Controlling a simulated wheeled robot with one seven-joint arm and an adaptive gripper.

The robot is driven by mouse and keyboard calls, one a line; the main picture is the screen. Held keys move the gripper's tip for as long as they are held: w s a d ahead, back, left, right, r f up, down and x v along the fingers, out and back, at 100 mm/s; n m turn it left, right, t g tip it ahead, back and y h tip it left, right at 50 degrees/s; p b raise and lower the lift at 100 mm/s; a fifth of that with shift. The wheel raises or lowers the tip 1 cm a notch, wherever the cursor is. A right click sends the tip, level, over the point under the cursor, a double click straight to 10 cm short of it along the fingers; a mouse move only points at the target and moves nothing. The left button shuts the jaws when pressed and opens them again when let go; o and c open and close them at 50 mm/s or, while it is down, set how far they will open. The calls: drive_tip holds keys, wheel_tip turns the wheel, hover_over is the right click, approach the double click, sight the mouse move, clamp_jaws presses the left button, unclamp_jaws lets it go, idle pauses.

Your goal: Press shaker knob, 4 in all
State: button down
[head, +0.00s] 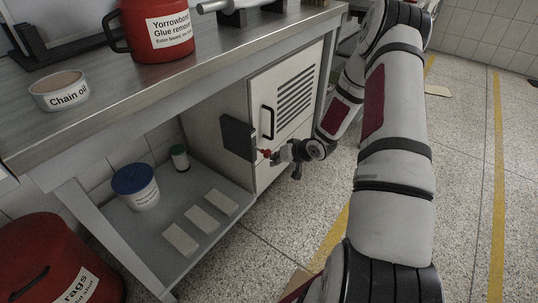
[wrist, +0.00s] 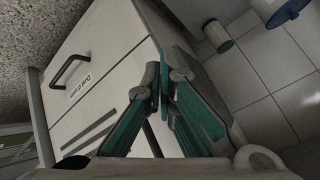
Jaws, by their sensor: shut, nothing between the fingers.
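A small red knob (head: 266,153) shows in the head view beside a dark box (head: 237,138) at the front edge of the cabinet under the bench. I take it for the shaker knob. My gripper (head: 275,157) is right at the red knob, on its right side; whether they touch I cannot tell. In the wrist view my gripper (wrist: 165,75) has its teal-padded fingers closed together at the tips, with nothing between them. The red knob does not show in the wrist view.
The cabinet (head: 284,88) has a black handle and slots; it also shows in the wrist view (wrist: 105,50). A blue-lidded tub (head: 136,188) and a green-capped bottle (head: 180,158) stand on the lower shelf. A red mug (head: 157,30) and a Chain oil dish (head: 59,91) sit on the bench. Open floor lies right.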

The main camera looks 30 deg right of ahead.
sight(268, 156)
drive_tip(key=shift+w+a+r, duration=0.1)
drive_tip(key=shift+w+a, duration=0.2)
drive_tip(key=shift+w, duration=0.45)
drive_tip(key=shift+w+a, duration=0.25)
drive_tip(key=shift+w, duration=0.5)
idle(1.5)
drive_tip(key=shift+s, duration=0.1)
idle(0.3)
drive_tip(key=shift+s+d+p, duration=0.35)
drive_tip(key=shift+s+p, duration=0.1)
drive_tip(key=shift+s, duration=0.45)
drive_tip(key=shift+s+d+p, duration=0.35)
drive_tip(key=shift+s+p, duration=0.05)
drive_tip(key=shift+s, duration=0.5)
drive_tip(key=s, duration=0.1)
drive_tip(key=s+d+p, duration=0.1)
drive_tip(key=s, duration=0.2)
drive_tip(key=shift+s+d, duration=0.35)
